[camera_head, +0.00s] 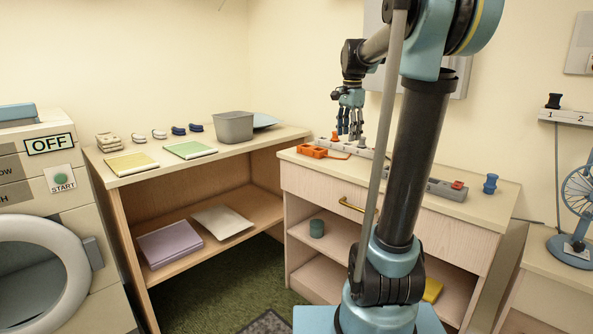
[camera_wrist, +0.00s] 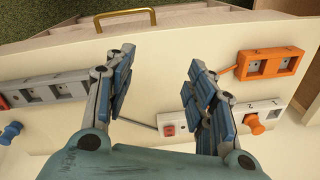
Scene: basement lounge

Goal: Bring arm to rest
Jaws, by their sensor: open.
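My gripper (camera_head: 350,112) hangs from my arm above the wooden cabinet (camera_head: 488,205), fingers pointing down. In the wrist view my gripper (camera_wrist: 160,100) is open, its two fingers apart with nothing between them but the cabinet top behind. A white and grey power strip (camera_wrist: 262,108) lies below the fingers, with a red switch at its end. An orange socket block (camera_head: 312,151) lies beside the strip; it also shows at the upper right in the wrist view (camera_wrist: 270,64). My fingers hide part of the cabinet top.
A brass drawer handle (camera_head: 352,205) sits on the cabinet front. Blue plug (camera_head: 490,184) stands at the right of the top. A grey bin (camera_head: 234,127) and folded cloths stand on the left shelf unit (camera_head: 125,220). A washing machine (camera_head: 50,215) is far left; a fan (camera_head: 577,200) is right.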

